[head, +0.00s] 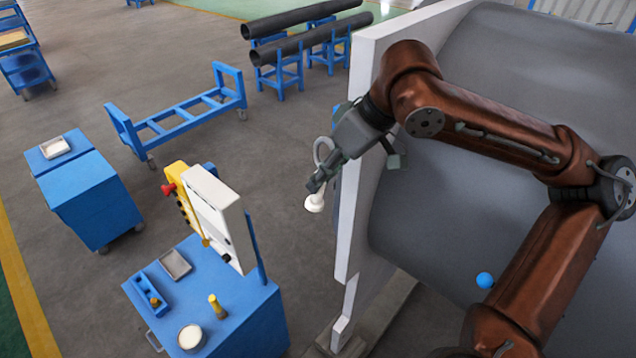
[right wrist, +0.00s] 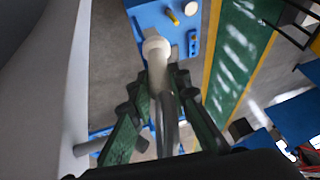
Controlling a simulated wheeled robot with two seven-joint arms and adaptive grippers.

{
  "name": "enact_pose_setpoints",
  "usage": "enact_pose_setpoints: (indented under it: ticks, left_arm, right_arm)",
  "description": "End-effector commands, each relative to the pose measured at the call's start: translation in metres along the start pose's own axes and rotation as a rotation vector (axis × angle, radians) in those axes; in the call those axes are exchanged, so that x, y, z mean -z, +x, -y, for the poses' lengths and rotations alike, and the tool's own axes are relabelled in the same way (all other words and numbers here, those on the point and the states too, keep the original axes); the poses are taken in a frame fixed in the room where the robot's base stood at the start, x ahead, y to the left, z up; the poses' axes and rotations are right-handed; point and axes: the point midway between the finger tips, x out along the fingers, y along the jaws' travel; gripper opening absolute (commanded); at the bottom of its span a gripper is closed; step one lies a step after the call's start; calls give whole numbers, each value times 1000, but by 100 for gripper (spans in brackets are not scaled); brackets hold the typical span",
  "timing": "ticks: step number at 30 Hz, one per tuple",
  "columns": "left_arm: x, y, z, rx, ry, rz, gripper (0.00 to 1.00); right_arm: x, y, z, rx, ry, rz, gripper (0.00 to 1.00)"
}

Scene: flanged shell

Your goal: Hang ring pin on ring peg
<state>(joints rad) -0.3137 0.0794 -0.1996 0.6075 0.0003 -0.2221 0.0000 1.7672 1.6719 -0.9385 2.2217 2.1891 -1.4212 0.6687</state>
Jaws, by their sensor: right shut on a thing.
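The ring pin (head: 315,203) is pale, with a wide round end and a grey ring. It hangs below my right gripper (head: 320,181), beside the white flange edge. In the right wrist view the pin (right wrist: 157,52) points away from the camera, with my right gripper's green fingers (right wrist: 166,108) on either side of its shaft. That gripper is shut on the ring pin. I cannot pick out the ring peg with certainty. A short grey cylinder (right wrist: 88,148) shows near the flange in the right wrist view. My left gripper is not in view.
The white flange (head: 357,170) and grey shell (head: 450,190) stand right beside the right gripper. A blue cart (head: 240,310) with a white panel (head: 222,215) and small items stands lower left. A blue cabinet (head: 95,205) and frame (head: 180,120) are farther off. Floor between is clear.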

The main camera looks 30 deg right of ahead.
Motion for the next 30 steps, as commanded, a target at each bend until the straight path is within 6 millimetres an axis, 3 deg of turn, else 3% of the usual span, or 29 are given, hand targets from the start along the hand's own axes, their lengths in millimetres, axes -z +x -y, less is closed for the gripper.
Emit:
enact_pose_setpoints:
  ticks: [1,3,6,21,30]
  left_arm:
    - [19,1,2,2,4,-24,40]
    - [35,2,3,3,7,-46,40]
    - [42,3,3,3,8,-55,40]
    - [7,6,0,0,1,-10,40]
    - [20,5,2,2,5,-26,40]
  right_arm:
    - [0,-1,-3,0,2,-3,0]
    - [0,-2,-7,0,1,-3,0]
    - [0,-3,-12,0,2,-3,0]
    - [-4,-1,-38,1,1,0,0]
    - [-8,5,-46,1,3,1,0]
